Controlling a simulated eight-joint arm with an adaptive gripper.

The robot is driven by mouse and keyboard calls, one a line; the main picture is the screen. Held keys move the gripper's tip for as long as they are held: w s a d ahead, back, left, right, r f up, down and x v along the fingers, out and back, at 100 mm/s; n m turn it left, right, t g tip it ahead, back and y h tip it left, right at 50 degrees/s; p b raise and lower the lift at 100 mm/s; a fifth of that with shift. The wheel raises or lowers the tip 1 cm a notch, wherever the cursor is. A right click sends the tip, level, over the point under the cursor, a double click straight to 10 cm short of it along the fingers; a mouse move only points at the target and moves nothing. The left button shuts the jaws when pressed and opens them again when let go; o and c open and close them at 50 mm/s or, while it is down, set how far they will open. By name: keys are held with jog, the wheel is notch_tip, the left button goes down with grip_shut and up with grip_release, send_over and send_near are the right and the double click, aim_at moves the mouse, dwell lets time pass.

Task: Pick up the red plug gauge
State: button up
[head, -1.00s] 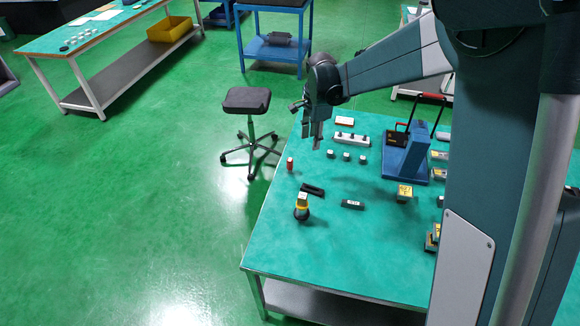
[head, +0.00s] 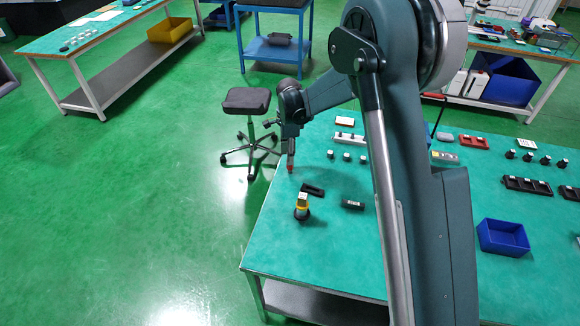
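The red plug gauge (head: 290,169) stands near the left edge of the green table (head: 262,235). Only a small red part of it shows, at the lower end of my gripper. My gripper (head: 291,161) points down right over the gauge, with its fingertips at the gauge's upper part. The fingers are too small and seen too much from the side to tell whether they are open or closed on it. I cannot tell whether they touch it.
A yellow-and-black piece (head: 302,206), a black bracket (head: 312,189) and a dark block (head: 352,205) lie nearby. A blue bin (head: 503,238) sits at right. My arm hides the table's middle. A stool (head: 246,101) stands beyond the left edge.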

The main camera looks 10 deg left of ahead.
aim_at(290, 167)
jog(key=shift+f, duration=1.25)
jog(key=shift+d+f+b, duration=0.2)
jog(key=shift+f+b, duration=0.1)
jog(key=shift+f, duration=2.35)
jog(key=c, duration=1)
